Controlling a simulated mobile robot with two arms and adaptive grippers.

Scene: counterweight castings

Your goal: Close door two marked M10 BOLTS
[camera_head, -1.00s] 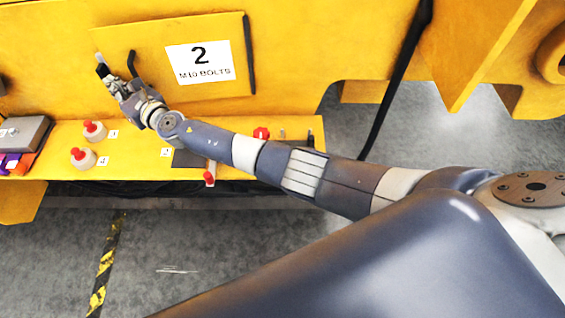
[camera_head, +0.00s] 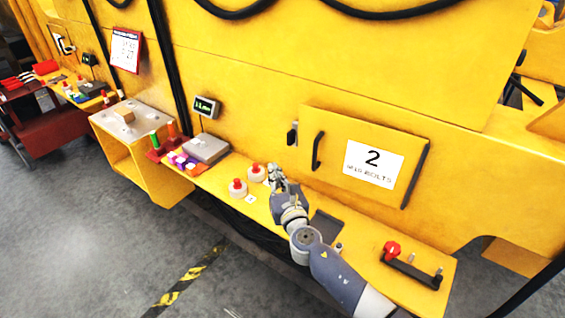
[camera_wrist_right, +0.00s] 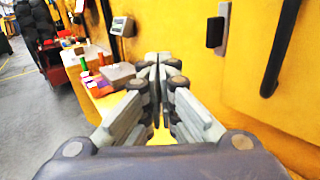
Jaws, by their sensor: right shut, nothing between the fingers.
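Door two (camera_head: 335,125) is a yellow panel with a white label (camera_head: 373,164) reading 2 and M10 BOLTS. It lies flat along the yellow wall; I cannot tell if a small gap remains. Its black handle (camera_head: 318,150) is on its left side and a black strip (camera_head: 415,176) on its right. A small black catch (camera_head: 292,133) sits just left of the door. My right gripper (camera_head: 274,172) is shut and empty, below and left of the handle, apart from it. In the right wrist view its fingertips (camera_wrist_right: 158,68) meet, with the catch (camera_wrist_right: 216,33) and handle (camera_wrist_right: 281,48) to their right. My left gripper is out of view.
Two white pieces with red knobs (camera_head: 238,188) stand on the yellow ledge left of my gripper. Further left are a grey box (camera_head: 206,148) and a small display (camera_head: 206,107). A red knob (camera_head: 391,250) and a black bar (camera_head: 412,274) are at the ledge's right.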

